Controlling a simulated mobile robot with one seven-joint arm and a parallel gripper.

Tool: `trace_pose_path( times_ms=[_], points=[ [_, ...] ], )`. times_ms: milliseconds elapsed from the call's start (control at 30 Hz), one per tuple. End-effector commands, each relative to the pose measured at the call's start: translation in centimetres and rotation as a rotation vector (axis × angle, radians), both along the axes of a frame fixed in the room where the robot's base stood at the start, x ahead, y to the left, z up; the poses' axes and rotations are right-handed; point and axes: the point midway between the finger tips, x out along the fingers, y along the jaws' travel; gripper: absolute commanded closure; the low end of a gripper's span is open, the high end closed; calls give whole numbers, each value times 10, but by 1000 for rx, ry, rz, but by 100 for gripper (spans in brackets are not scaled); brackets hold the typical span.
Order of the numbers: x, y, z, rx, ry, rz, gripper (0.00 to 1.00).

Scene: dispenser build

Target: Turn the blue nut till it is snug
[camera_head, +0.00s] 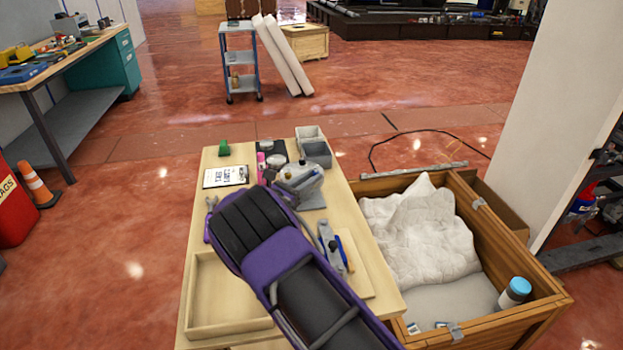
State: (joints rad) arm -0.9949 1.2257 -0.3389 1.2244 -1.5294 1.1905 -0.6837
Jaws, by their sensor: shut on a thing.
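My gripper (290,184) is partly hidden behind my purple and black arm. It is at a clear and grey assembly, probably the dispenser (308,172), at the middle right of the light wooden table (212,240). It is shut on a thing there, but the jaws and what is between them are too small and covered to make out. I cannot pick out the blue nut. A grey-dark mat or plate (315,202) shows beside the assembly.
Grey bins (316,152), a green piece (224,147), a pink bottle (261,162) and a white card (225,177) are at the table's back. Blue-handled pliers (331,245) lie to the right of my arm. A wooden crate (535,275) with white cloth (420,235) stands at right.

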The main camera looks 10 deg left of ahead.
Motion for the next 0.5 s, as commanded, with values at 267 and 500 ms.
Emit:
trace_pose_path(
  times_ms=[267, 500],
  points=[
    [2, 4, -1, 1, -2, -138, 100],
    [3, 5, -1, 1, 0, -221, 100]
  ],
)
